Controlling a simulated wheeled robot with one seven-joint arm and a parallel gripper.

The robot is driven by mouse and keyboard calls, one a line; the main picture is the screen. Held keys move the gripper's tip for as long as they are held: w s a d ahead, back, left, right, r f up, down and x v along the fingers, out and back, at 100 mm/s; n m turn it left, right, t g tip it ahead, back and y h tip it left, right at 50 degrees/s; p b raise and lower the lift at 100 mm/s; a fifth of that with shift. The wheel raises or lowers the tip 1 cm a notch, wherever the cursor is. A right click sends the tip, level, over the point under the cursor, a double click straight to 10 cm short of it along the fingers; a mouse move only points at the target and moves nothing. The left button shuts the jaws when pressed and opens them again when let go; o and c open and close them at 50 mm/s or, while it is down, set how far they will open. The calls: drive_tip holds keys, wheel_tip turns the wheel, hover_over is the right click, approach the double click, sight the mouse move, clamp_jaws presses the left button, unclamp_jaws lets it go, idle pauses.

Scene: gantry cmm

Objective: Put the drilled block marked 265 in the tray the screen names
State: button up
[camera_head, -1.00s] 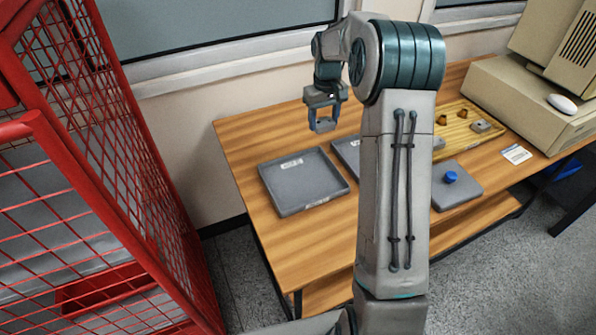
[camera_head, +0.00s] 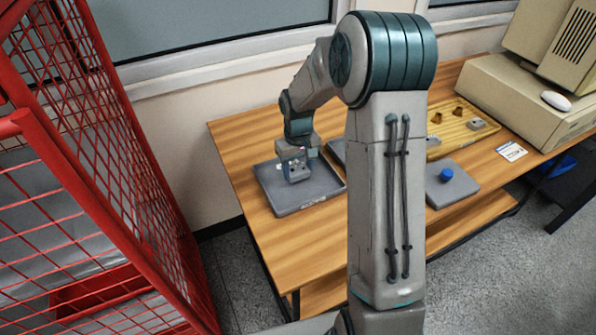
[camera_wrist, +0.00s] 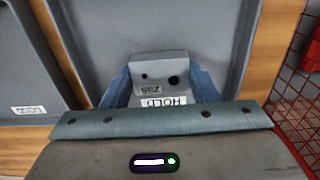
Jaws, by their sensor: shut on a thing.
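My gripper (camera_head: 295,172) is shut on a small grey drilled block (camera_wrist: 160,72). The block has dark round holes and a small upside-down mark that seems to read 265. In the head view the block (camera_head: 297,174) is low inside the left grey tray (camera_head: 270,200). In the wrist view this tray (camera_wrist: 210,22) has a white label reading HOLD, upside down, beside the block. I cannot tell whether the block touches the tray floor. A second grey tray (camera_head: 337,150) is mostly hidden behind my arm. Its label in the wrist view (camera_wrist: 28,109) is too blurred to read.
A yellow fixture board (camera_head: 470,122) with several parts lies at the back right. A grey plate (camera_head: 455,190) with a blue knob (camera_head: 446,174) is in front of it. A beige computer (camera_head: 525,95) stands at the right. A red mesh cage (camera_head: 100,140) stands left of the table.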

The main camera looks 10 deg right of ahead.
sight(298, 170)
drive_tip(key=shift+f, duration=0.9)
drive_tip(key=shift+f, duration=0.1)
drive_tip(key=o, duration=1)
drive_tip(key=shift+o, duration=0.2)
wheel_tip(298, 170, up, 12)
drive_tip(key=s+r+m+t, duration=0.1)
drive_tip(key=s+r, duration=0.1)
drive_tip(key=s, duration=1)
drive_tip(key=s+r+m+t, duration=0.1)
drive_tip(key=s+r, duration=0.2)
drive_tip(key=s, duration=0.9)
drive_tip(key=shift+s+a+r+p, duration=0.2)
drive_tip(key=shift+a+r+p, duration=0.05)
drive_tip(key=shift+a+p, duration=0.2)
